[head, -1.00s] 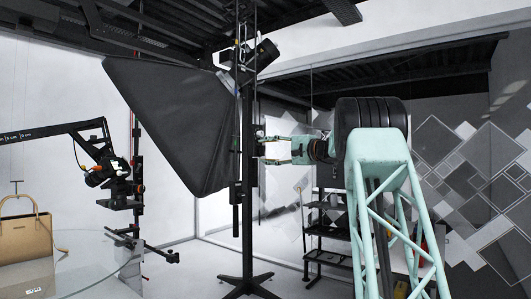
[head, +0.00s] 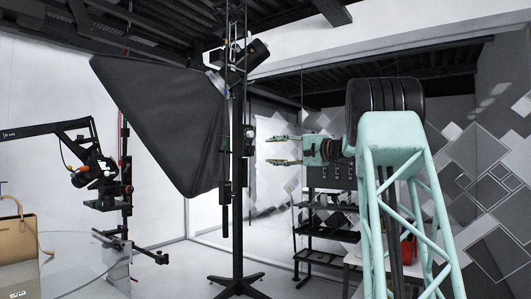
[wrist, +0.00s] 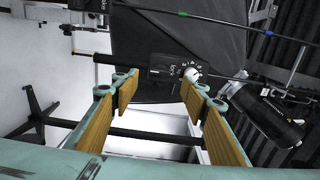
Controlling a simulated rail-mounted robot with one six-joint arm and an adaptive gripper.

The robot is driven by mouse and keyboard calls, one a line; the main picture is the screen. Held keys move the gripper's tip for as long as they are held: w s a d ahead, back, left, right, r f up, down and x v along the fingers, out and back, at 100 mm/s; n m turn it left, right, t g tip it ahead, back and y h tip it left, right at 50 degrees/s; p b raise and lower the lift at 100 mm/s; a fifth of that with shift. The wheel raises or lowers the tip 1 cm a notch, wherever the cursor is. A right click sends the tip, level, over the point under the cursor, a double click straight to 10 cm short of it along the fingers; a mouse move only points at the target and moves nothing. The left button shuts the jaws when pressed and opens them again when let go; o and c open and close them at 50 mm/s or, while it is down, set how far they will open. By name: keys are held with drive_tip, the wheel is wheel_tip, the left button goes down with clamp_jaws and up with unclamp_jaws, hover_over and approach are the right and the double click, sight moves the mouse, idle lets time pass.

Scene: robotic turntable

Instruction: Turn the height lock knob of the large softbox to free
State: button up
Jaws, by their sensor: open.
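The large softbox (head: 165,120) is a black tilted box on a dark upright stand (head: 238,215). In the wrist view the softbox (wrist: 210,30) fills the top. A small pale round knob (wrist: 192,74) with white markings beside it sits near the tip of my right-hand finger there; I cannot read where it points. My gripper (head: 270,150) is open and empty, right of the stand pole with a visible gap. In the wrist view its two tan-padded fingers (wrist: 158,82) are spread, with nothing between the pads.
A camera on a boom arm (head: 95,170) hangs at the left above a glass table (head: 85,270). A tan handbag (head: 15,240) is at the far left. Black shelves (head: 325,220) stand behind my gripper. The stand's base legs (head: 237,283) spread on the floor.

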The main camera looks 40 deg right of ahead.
drive_tip(key=shift+v, duration=1.25)
drive_tip(key=shift+a, duration=0.1)
